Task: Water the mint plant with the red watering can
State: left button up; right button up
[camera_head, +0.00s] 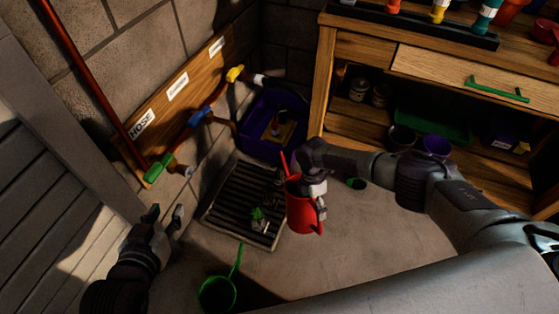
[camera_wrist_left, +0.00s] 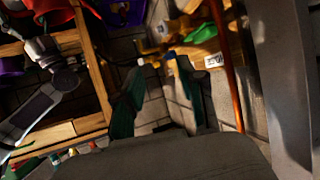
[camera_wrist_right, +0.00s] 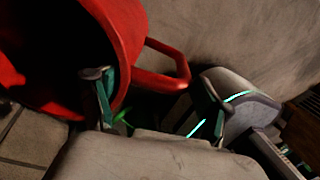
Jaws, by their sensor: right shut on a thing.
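The red watering can (camera_head: 300,212) is held up near the slatted floor grate, roughly upright with a slight tilt, its thin spout pointing up and left. My right gripper (camera_head: 317,191) is shut on its handle.
A green watering can (camera_head: 216,293) stands on the floor at the front. The slatted grate (camera_head: 226,205) lies beside the red can. A purple crate (camera_head: 262,150) is behind it. A wooden workbench (camera_head: 322,85) with shelves stands back right. Hose boards line the left wall.

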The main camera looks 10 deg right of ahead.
jog(key=shift+r+p, duration=0.35)
jog(key=shift+p, duration=0.15)
jog(key=shift+r+t+p, duration=0.2)
jog(key=shift+t+p, duration=0.1)
jog(key=shift+p, duration=0.25)
jog(key=shift+r+t+p, duration=0.5)
jog(key=shift+r+p, duration=0.2)
jog(key=shift+p, duration=0.8)
pick_arm(q)
jog(key=s+a+f+g+y, duration=0.1)
jog(key=s+a+f+g, duration=0.15)
jog(key=s+g, duration=0.35)
jog(key=s+a+f+g+y, duration=0.1)
jog(key=s+a+f+g, duration=0.15)
jog(key=s, duration=0.45)
pick_arm(e)
jog(key=shift+r+t+p, duration=0.35)
jog(key=shift+t+p, duration=0.05)
jog(key=shift+p, duration=0.35)
pick_arm(q)
jog(key=s+p+x, duration=0.1)
jog(key=x, duration=0.8)
jog(key=shift+s+d+f+g, duration=0.25)
jog(key=shift+f+g, duration=0.2)
jog(key=shift+f, duration=0.2)
pick_arm(e)
jog(key=shift+r, duration=0.25)
jog(key=shift+w, duration=0.1)
